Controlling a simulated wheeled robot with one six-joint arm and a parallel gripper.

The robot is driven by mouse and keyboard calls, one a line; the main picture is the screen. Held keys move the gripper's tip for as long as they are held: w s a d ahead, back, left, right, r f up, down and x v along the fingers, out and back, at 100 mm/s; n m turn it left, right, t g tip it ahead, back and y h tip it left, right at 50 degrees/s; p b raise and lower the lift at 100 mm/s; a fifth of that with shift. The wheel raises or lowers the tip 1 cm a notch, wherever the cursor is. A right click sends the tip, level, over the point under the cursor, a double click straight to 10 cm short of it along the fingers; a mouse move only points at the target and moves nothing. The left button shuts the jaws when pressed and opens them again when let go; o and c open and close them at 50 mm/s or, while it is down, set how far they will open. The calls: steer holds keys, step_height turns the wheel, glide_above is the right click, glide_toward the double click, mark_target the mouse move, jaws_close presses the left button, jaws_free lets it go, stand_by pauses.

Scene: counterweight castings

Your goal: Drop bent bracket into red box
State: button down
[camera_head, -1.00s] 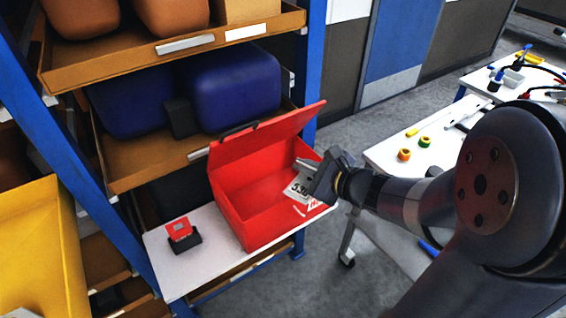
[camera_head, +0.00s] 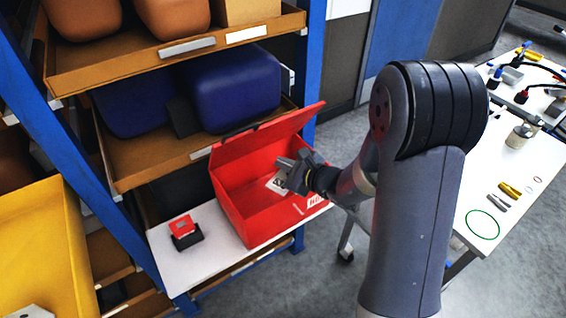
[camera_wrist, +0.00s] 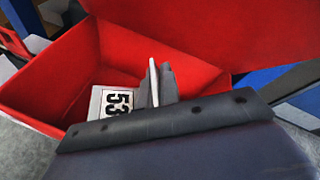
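The bent bracket (camera_head: 277,183) is a pale grey metal piece with a white number label. It hangs at my gripper inside the outline of the open red box. In the wrist view the bracket (camera_wrist: 117,101) shows "53" on its label, partly hidden by the gripper body. My gripper (camera_head: 287,164) is shut on the bracket above the box's right part; its fingers (camera_wrist: 158,82) also show in the wrist view. The red box (camera_head: 233,217) stands with its lid raised at the back. I cannot tell how far the bracket is above the box floor.
The box is on a white low shelf (camera_head: 210,258) of a blue-framed rack. A small red-and-black item (camera_head: 183,232) sits left of the box. Blue bins (camera_head: 232,88) fill the shelf above. A yellow bin (camera_head: 40,245) is at left. A white worktable (camera_head: 500,225) stands at right.

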steer(key=shift+w+a+f, duration=0.1)
steer(key=shift+w+f, duration=0.05)
steer(key=shift+f, duration=0.05)
steer(key=shift+f+b, duration=0.3)
steer(key=shift+b, duration=0.05)
steer(key=shift+f, duration=0.15)
steer(key=c, duration=1.6)
jaws_free()
steer(key=shift+c, duration=0.2)
steer(key=shift+r+p, duration=0.55)
steer(key=shift+r, duration=0.05)
steer(key=b+v, duration=0.1)
steer(key=v, duration=1.1)
steer(key=shift+b, duration=0.4)
